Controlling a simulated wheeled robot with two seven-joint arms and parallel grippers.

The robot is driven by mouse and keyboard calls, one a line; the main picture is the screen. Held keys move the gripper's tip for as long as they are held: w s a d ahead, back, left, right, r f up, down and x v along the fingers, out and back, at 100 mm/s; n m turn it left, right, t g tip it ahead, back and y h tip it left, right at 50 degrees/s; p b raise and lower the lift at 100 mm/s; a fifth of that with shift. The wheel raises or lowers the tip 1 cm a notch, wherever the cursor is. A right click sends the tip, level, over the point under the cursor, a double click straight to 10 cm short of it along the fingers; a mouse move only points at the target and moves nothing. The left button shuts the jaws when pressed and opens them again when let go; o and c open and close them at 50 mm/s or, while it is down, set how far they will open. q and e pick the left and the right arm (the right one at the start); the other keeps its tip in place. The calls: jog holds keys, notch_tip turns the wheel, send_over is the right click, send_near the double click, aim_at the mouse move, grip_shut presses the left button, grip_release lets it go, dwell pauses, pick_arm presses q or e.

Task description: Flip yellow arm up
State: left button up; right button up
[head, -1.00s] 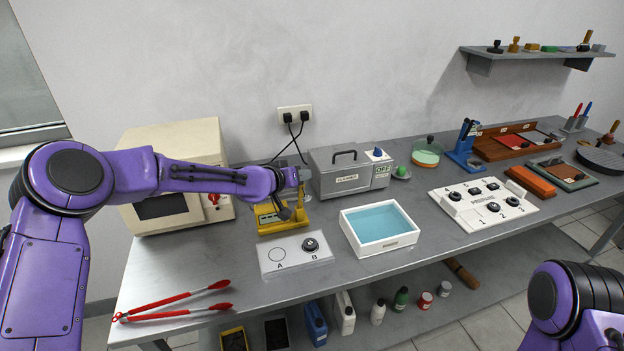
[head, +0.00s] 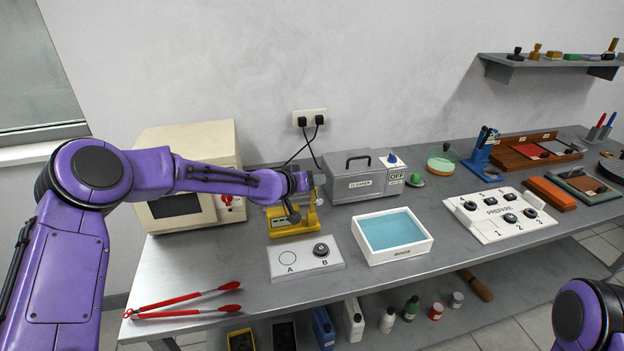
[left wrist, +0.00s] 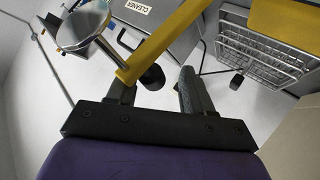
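The yellow device (head: 292,228) stands on the bench behind the white A/B plate, partly hidden by my left arm. Its yellow arm (left wrist: 165,42) runs diagonally down in the left wrist view, and its lower end is at the left finger. A round silver disc (left wrist: 82,27) is beside it. My left gripper (left wrist: 157,92) is at the device, with its fingers apart and a gap between them. I cannot tell whether a finger touches the yellow arm. My right gripper is out of view.
The A/B plate (head: 305,262) with a black knob on B lies in front. A grey cleaner box (head: 358,187) and a blue-filled white tray (head: 425,240) stand to the right. A beige machine (head: 160,150) is behind my left arm. Red tongs (head: 180,300) lie front left.

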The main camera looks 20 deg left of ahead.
pick_arm(q)
jog(key=shift+a+f, duration=0.15)
jog(key=shift+f, duration=0.2)
jog(key=shift+r, duration=0.1)
jog(key=b+v, duration=0.2)
jog(key=v, duration=0.8)
jog(key=shift+r, duration=0.3)
jog(key=shift+s, duration=0.2)
